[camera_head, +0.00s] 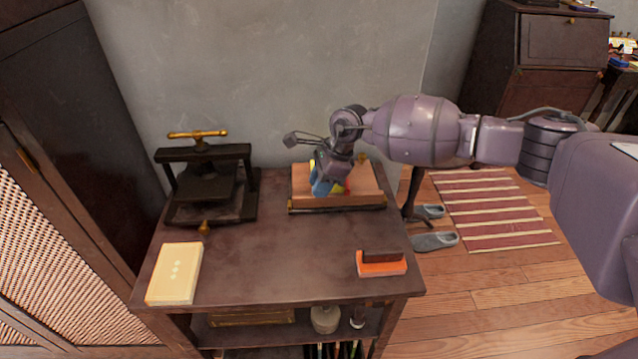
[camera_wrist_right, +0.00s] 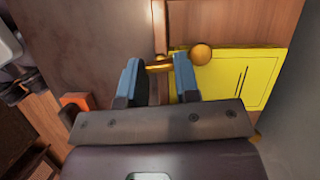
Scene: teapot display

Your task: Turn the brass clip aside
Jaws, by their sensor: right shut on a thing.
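The brass clip (camera_wrist_right: 159,65) is a short brass bar with a round ball knob (camera_wrist_right: 201,53). It sits at the edge of a bright yellow card (camera_wrist_right: 240,80) on a wooden stand. In the head view the wooden stand (camera_head: 367,185) is at the back of the table, and the gripper hides most of the card and the clip. My right gripper (camera_wrist_right: 157,72) has its blue fingers on both sides of the brass bar and is shut on it; the ball stands out beyond the right finger. The right gripper also shows over the stand in the head view (camera_head: 325,182). My left gripper is not in view.
A dark press with a brass handle (camera_head: 198,135) stands at the back left of the table (camera_head: 275,255). A cream box (camera_head: 174,273) lies at the front left, and an orange block with a dark top (camera_head: 381,265) at the front right. The table's middle is clear. A wall rises behind.

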